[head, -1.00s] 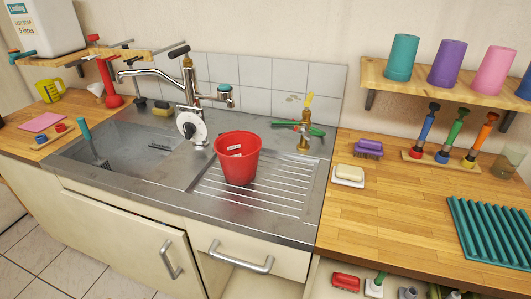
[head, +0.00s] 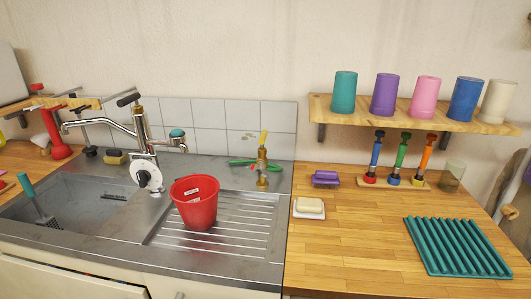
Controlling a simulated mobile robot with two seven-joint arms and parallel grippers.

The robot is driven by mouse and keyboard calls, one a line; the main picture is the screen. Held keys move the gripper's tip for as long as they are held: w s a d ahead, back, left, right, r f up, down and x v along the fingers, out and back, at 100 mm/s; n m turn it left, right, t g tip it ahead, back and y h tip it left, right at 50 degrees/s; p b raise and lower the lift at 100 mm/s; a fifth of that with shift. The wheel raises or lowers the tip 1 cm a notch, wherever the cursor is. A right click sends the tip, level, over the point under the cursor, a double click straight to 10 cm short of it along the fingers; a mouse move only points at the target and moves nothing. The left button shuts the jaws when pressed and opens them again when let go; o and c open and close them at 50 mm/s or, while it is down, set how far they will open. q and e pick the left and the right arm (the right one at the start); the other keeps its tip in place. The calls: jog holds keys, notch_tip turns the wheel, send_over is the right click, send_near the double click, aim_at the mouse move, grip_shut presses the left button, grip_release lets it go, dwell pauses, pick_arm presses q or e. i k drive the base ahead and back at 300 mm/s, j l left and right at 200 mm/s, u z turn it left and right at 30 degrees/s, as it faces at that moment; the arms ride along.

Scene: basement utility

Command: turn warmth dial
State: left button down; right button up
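A white round dial (head: 149,177) sits at the base of the chrome mixer tap (head: 141,128) behind the steel sink. It has dark marks around its face and a small dark centre; the marks are too small to read. The tap has a long spout to the left, a dark-gripped lever on top and a short outlet with a teal cap (head: 177,134) on the right. Neither of my grippers is in the head view.
A red bucket (head: 195,203) stands on the drainer, right of the dial. A teal-handled brush (head: 38,199) leans in the basin (head: 85,192). The wooden worktop (head: 350,235) is mostly clear at front left.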

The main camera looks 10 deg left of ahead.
aim_at(144, 177)
jog(key=j+z, duration=0.15)
jog(key=j, duration=0.8)
jog(key=j+z, duration=0.2)
jog(key=j, duration=0.75)
jog(key=k+j+z, duration=0.15)
jog(key=j, duration=0.75)
jog(key=i, duration=0.05)
